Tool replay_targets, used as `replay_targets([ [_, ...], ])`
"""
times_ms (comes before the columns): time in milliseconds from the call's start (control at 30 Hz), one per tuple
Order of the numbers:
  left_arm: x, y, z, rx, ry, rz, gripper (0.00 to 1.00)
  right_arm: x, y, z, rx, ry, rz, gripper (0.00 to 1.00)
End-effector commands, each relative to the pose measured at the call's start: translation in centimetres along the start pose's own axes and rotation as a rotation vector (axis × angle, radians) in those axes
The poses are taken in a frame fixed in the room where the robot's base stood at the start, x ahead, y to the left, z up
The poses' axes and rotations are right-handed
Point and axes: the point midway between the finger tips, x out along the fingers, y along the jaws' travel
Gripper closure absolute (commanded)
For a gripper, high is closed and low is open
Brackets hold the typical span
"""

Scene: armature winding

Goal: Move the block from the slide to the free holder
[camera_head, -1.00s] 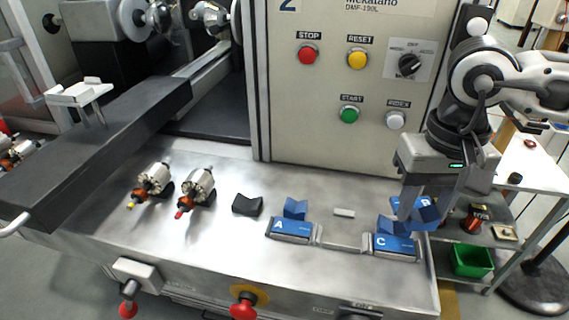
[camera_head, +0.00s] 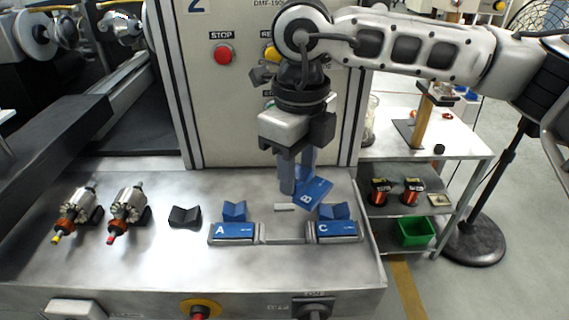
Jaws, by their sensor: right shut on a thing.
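My right gripper (camera_head: 297,188) points down over the steel bench and is shut on the blue block marked B (camera_head: 314,194). The block is tilted and appears above the bench, behind the gap between the blue block A (camera_head: 233,231) and the blue block C (camera_head: 334,230). A and C sit at the two ends of a low metal rail (camera_head: 283,240), whose middle place is empty. A small pale bar (camera_head: 285,207) lies behind the rail. My left gripper is out of view.
A black V-shaped rest (camera_head: 185,217) and two armatures (camera_head: 128,209) stand on the bench to the left. The machine panel with the red stop button (camera_head: 223,54) rises close behind my gripper. A shelf cart (camera_head: 450,155) with a green bin (camera_head: 414,232) stands right.

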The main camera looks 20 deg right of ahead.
Motion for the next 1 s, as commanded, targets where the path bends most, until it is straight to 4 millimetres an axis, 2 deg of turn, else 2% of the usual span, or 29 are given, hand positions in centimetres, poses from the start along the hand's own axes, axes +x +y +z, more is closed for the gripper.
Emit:
replay_targets([
  [100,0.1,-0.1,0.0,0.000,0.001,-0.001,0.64,-0.2,0.5,0.7,0.335,0.000,0.004,0.87],
  [200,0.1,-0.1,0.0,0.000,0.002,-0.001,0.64,-0.4,0.8,1.1,0.571,0.001,0.006,0.87],
  [400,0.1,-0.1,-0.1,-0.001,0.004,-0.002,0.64,-0.6,1.1,1.5,0.849,0.003,0.008,0.87],
  [667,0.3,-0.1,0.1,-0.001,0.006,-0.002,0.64,0.0,1.2,1.5,0.908,0.004,0.008,0.87],
  [1000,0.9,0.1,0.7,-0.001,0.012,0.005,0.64,2.9,1.2,1.5,0.905,0.005,0.007,0.87],
])
